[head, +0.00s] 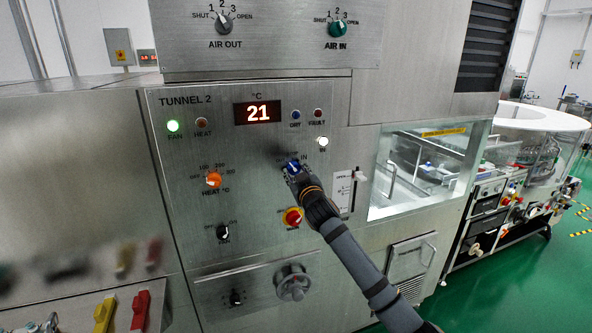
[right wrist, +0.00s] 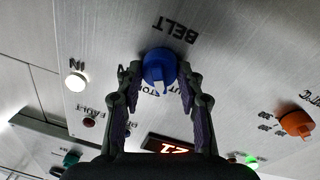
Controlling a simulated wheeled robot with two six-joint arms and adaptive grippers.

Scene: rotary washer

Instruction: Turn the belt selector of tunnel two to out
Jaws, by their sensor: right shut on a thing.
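The Tunnel 2 panel (head: 260,190) faces me. The blue belt selector (right wrist: 159,68) shows in the right wrist view beneath the upside-down word BELT. Its pale mark points down in that view, towards the partly covered STOP lettering. In the head view only a bit of the blue selector (head: 293,166) shows past my gripper. My right gripper (head: 296,171) is shut on the selector, with one finger on each side, as the right wrist view (right wrist: 160,85) shows. My left gripper is in neither view.
The orange heat knob (head: 213,179) is to the left. The white IN lamp (head: 322,141) is lit, as is the green FAN lamp (head: 173,126). A glass window (head: 425,165) is to the right.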

